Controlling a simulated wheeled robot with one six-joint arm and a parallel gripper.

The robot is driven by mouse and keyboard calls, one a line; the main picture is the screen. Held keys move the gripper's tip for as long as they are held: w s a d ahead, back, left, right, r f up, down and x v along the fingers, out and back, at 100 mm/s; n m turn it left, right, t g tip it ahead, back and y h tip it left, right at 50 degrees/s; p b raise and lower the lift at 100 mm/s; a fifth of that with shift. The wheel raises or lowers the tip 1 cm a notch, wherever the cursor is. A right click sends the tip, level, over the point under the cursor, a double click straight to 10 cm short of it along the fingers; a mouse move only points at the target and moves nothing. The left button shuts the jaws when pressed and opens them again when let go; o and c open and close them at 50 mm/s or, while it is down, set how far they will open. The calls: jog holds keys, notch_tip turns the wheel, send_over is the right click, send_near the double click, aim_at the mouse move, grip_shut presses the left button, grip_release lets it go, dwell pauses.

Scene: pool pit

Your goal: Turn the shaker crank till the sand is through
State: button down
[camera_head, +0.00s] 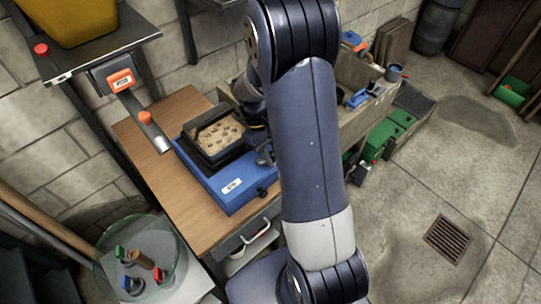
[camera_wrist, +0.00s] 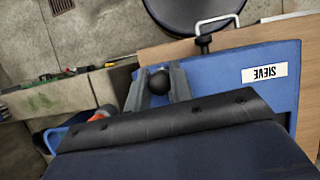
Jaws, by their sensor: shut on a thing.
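The blue shaker (camera_head: 232,200), labelled SIEVE, sits on a wooden bench. Its black-framed tray (camera_head: 190,158) holds tan sand (camera_head: 222,133) with several dark lumps on it. In the wrist view the blue body (camera_wrist: 240,58) shows with its label upside down. My gripper (camera_wrist: 157,84) is shut on a round black crank knob (camera_wrist: 158,83), which shows between the two grey fingers. In the head view my gripper (camera_head: 265,155) is at the right side of the shaker, partly hidden by my arm. The rest of the crank is hidden.
A shelf (camera_head: 110,48) with a yellow bin is above. Green items (camera_head: 392,130) and a floor drain (camera_head: 447,239) lie right.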

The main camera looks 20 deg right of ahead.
jog(key=n, duration=0.2)
jog(key=w+n+t+h, duration=0.1)
jog(key=n, duration=0.2)
jog(key=shift+w+d+n+h, duration=0.25)
jog(key=shift+d+n+h, duration=0.05)
jog(key=shift+d, duration=0.1)
jog(key=shift+t, duration=0.3)
jog(key=c, duration=1.3)
grip_release()
jog(key=shift+o, duration=0.2)
jog(key=v, duration=1)
jog(key=shift+a+r, duration=0.2)
jog(key=shift+r, duration=0.15)
jog(key=shift+w, duration=0.15)
